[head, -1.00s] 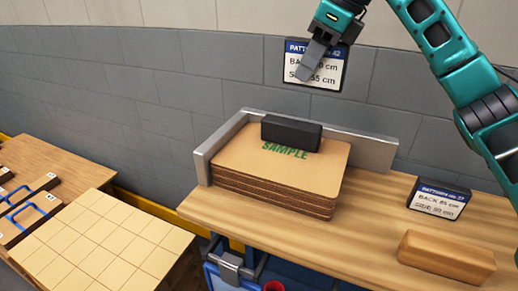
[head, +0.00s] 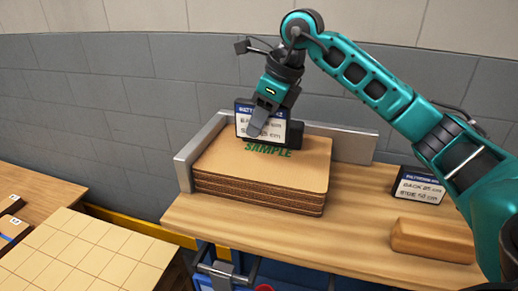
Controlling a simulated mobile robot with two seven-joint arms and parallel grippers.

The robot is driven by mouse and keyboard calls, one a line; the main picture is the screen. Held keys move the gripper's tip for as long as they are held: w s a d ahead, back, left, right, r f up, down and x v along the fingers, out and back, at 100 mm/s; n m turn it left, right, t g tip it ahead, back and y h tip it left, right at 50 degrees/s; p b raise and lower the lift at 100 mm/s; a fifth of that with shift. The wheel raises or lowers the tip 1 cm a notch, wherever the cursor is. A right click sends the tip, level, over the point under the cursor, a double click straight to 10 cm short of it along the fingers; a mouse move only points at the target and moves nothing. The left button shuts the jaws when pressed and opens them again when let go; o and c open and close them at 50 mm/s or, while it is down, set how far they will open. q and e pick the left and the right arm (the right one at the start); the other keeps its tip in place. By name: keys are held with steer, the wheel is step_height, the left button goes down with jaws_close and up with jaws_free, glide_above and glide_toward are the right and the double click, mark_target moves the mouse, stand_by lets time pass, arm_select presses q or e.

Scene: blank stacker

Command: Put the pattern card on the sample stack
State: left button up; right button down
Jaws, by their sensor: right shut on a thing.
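The pattern card (head: 243,124), dark-backed with a blue header and a white face, is in my right gripper (head: 257,131). The gripper's fingers are shut on it and cover part of its text. The card is upright, over the rear part of the sample stack (head: 300,172) and in front of the black block (head: 294,135). The stack is several brown corrugated sheets with green "SAMPLE" lettering on top. I cannot tell whether the card's lower edge touches the stack. My left gripper is not in view.
A grey metal corner fence (head: 352,147) stands behind and left of the stack. A second card (head: 419,187) stands on the wooden bench (head: 345,215) at the right, behind a wooden block (head: 432,239). A lower table with light tiles (head: 85,255) is at the left.

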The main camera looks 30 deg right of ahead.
mark_target(263, 140)
steer(key=shift+f, duration=3.15)
steer(key=shift+f+b, duration=0.2)
steer(key=shift+b, duration=0.15)
steer(key=c, duration=0.8)
jaws_free()
steer(key=shift+c, duration=0.2)
steer(key=shift+r, duration=0.1)
